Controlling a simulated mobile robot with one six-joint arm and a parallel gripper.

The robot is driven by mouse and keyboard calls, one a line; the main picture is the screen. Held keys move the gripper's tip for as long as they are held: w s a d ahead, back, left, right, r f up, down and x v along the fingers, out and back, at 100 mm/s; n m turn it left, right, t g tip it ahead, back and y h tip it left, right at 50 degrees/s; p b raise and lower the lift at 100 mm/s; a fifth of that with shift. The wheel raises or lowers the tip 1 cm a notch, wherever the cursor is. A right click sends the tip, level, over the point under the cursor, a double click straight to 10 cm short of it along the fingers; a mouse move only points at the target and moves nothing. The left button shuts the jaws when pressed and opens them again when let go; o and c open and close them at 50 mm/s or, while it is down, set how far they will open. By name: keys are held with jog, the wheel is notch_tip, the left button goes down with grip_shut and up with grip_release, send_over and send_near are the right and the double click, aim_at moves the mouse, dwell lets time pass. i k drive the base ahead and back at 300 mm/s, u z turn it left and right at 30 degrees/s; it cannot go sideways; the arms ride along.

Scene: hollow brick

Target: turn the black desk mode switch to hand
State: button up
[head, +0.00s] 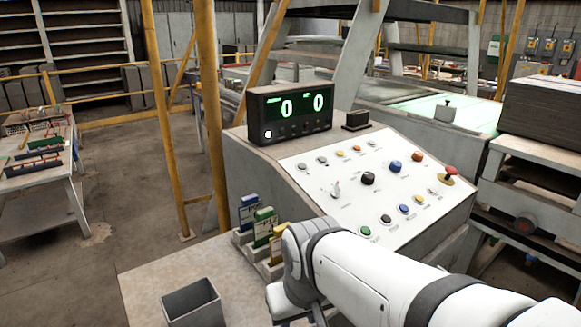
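The sloped white control panel (310,195) of the desk is in the middle of the head view. A round black knob (368,179), which looks like the black mode switch, sits near the panel's centre. Its pointer position and the lettering around it are too small to read. My white arm comes in from the lower right and bends down in front of the panel's lower left. My gripper is not in view; only arm links show. Nothing touches the black knob.
Blue (395,167) and orange (417,157) knobs, a red mushroom button (450,172) and a row of lower buttons surround the knob. A display (290,111) reading 0 and 0 stands behind. Coloured cards (263,225) and an open grey box (192,303) are front left.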

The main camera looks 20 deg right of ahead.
aim_at(368, 178)
jog(key=u, duration=0.15)
jog(key=k, duration=1.2)
jog(key=z, duration=0.7)
jog(key=i, duration=0.95)
jog(key=u, duration=0.05)
